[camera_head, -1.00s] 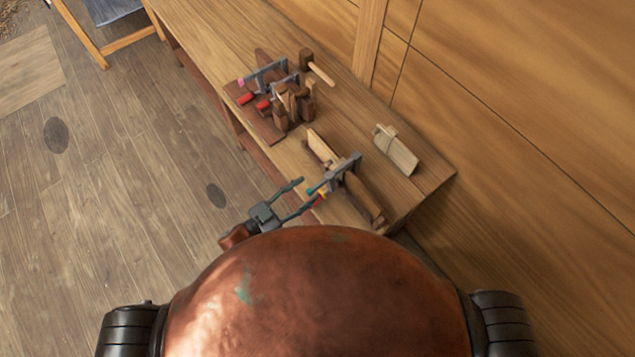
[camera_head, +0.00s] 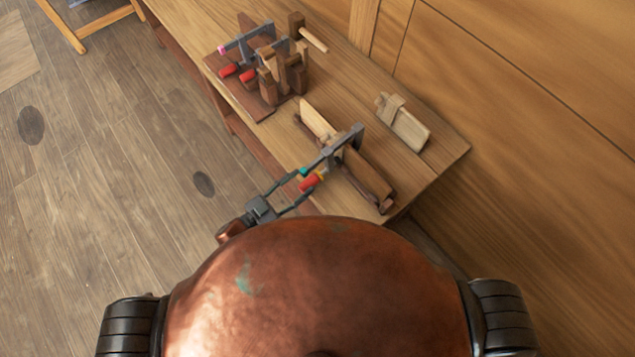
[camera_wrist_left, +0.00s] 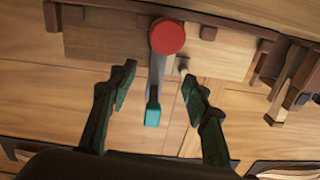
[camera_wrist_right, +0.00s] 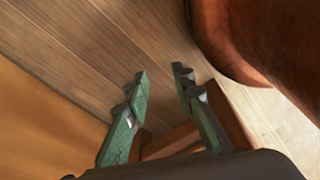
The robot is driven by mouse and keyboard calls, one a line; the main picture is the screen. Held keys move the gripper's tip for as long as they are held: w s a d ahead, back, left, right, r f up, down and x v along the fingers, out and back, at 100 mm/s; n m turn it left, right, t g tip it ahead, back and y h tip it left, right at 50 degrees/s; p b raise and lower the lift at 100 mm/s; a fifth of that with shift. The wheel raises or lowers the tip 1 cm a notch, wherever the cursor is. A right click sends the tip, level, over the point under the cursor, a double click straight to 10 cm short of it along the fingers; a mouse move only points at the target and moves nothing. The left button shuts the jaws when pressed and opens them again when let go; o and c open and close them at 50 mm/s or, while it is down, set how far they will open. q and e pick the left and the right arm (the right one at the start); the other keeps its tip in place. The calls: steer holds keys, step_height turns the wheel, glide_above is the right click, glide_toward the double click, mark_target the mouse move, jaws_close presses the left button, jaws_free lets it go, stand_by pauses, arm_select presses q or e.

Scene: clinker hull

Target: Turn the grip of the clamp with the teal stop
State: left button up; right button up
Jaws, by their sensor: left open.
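The clamp with the teal stop (camera_head: 303,171) has a grey bar (camera_head: 345,138) across wooden pieces (camera_head: 365,172) near the bench's front edge. Its red grip (camera_head: 309,183) points towards my left gripper (camera_head: 301,184), which is open with its fingers around the grip's end. In the left wrist view the red grip (camera_wrist_left: 167,36) shows end-on just beyond and between the open fingertips (camera_wrist_left: 157,76). The teal stop (camera_wrist_left: 152,115) hangs below it between the fingers. I cannot tell whether a finger touches the grip. My right gripper (camera_wrist_right: 160,75) is open and empty, away from the bench.
Further along the bench (camera_head: 440,160), a dark board (camera_head: 252,102) carries another clamp with a pink stop (camera_head: 222,49), red grips (camera_head: 228,70) and upright wooden blocks. A mallet (camera_head: 312,38) stands behind.

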mark_target(300, 190)
arm_select(q)
step_height(300, 190, down, 4)
steer(key=shift+f+b, duration=0.2)
steer(key=shift+b, duration=1)
steer(key=shift+w+d+f+b, duration=0.1)
steer(key=shift+d+f+b, duration=0.1)
steer(key=shift+f+b, duration=0.2)
steer(key=x, duration=0.7)
steer(key=shift+w+d, duration=0.1)
steer(key=shift+d, duration=0.1)
arm_select(e)
steer(key=f, duration=0.1)
steer(key=s+f, duration=0.1)
steer(key=f, duration=0.2)
steer(key=shift+s+d+f, duration=0.15)
steer(key=shift+s+f, duration=0.1)
arm_select(q)
steer(key=shift+c, duration=0.3)
steer(key=c, duration=1.1)
arm_select(e)
steer(key=shift+a, duration=0.2)
